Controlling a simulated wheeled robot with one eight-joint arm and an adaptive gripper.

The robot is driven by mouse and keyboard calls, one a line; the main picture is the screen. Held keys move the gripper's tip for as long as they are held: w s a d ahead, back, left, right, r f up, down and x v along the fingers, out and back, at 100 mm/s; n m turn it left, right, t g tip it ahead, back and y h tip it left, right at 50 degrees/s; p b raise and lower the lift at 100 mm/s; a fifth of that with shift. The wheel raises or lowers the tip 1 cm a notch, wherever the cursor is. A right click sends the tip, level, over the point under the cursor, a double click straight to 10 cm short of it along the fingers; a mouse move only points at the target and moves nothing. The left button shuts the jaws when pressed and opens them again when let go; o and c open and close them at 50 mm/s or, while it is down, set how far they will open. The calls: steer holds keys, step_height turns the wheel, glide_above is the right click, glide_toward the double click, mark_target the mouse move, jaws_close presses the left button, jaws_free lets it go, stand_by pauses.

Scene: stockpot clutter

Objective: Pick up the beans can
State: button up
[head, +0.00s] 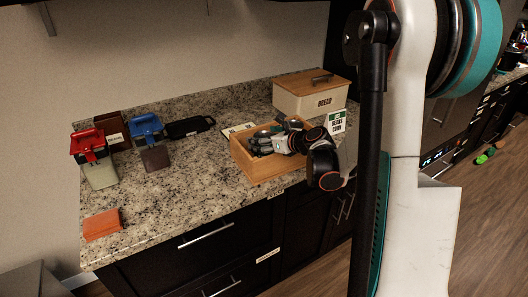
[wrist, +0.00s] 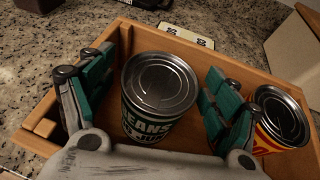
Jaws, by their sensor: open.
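The beans can (wrist: 152,128) stands upright in a wooden box (wrist: 190,45). It has a silver lid and a dark green label with white "BEANS" lettering in the wrist view. My gripper (wrist: 155,85) is open, with one teal-padded finger on each side of the can. A gap shows on the left side, and the right finger is close to the can; I cannot tell if it touches. In the head view my gripper (head: 265,140) reaches into the wooden box (head: 262,170) on the counter, and the beans can is not clearly distinguishable there.
A second can (wrist: 282,118) with a red and yellow label stands right of my right finger. A bread box (head: 305,98) stands behind the wooden box. Red-lidded (head: 95,160) and blue-lidded (head: 150,140) containers and an orange block (head: 102,224) are left. The counter's middle is clear.

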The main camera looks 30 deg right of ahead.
steer(key=shift+c, duration=0.2)
steer(key=c, duration=1.5)
steer(key=shift+o, duration=0.2)
steer(key=shift+r, duration=0.15)
